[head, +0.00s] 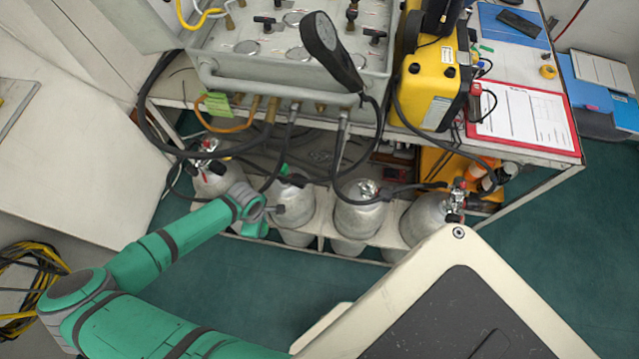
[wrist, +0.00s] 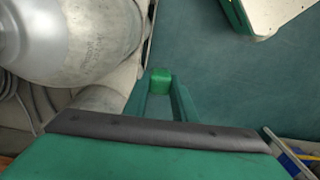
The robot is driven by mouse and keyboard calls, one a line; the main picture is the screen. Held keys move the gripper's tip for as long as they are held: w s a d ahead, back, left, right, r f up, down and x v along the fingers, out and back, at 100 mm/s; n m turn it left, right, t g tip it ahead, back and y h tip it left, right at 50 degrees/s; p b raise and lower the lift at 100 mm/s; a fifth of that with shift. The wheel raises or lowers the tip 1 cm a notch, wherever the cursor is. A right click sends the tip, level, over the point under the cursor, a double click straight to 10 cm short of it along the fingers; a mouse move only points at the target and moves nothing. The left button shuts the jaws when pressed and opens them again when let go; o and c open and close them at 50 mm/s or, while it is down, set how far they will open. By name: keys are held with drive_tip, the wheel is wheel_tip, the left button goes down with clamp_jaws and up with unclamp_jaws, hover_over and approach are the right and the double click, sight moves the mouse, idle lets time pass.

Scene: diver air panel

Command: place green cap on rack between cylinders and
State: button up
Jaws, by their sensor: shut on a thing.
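The green cap (wrist: 159,80) is a small block held between the fingertips of my gripper (wrist: 160,88) in the wrist view. The gripper is shut on it, over the green floor side of the rack edge. A grey cylinder (wrist: 75,40) is close by at the upper left of that view. In the head view my wrist reaches the front of the low rack (head: 322,228), and the cap cannot be made out there. Grey cylinders stand in the rack, including one (head: 295,208) beside my wrist, one (head: 358,216) to its right and one (head: 424,218) further right.
A yellow case (head: 428,85) and a red clipboard (head: 520,118) lie on the bench. Yellow cable (head: 25,270) lies coiled at left. Green floor (head: 250,290) in front of the rack is open.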

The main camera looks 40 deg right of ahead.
drive_tip(key=s+d+f+n, duration=0.1)
drive_tip(key=s+d+n, duration=0.9)
drive_tip(key=n, duration=0.8)
drive_tip(key=s+d+n, duration=0.9)
drive_tip(key=s+n, duration=0.4)
drive_tip(key=n, duration=0.4)
hover_over(321, 227)
drive_tip(key=s, duration=0.1)
wheel_tip(321, 227, down, 9)
drive_tip(key=shift+s+r, duration=0.1)
drive_tip(key=shift+s, duration=0.05)
drive_tip(key=shift+w+d+f, duration=0.1)
drive_tip(key=shift+w+f, duration=0.2)
drive_tip(key=shift+f, duration=0.15)
drive_tip(key=shift+w+f, duration=0.2)
drive_tip(key=shift+f, duration=1.5)
drive_tip(key=shift+f, duration=0.1)
drive_tip(key=o, duration=1)
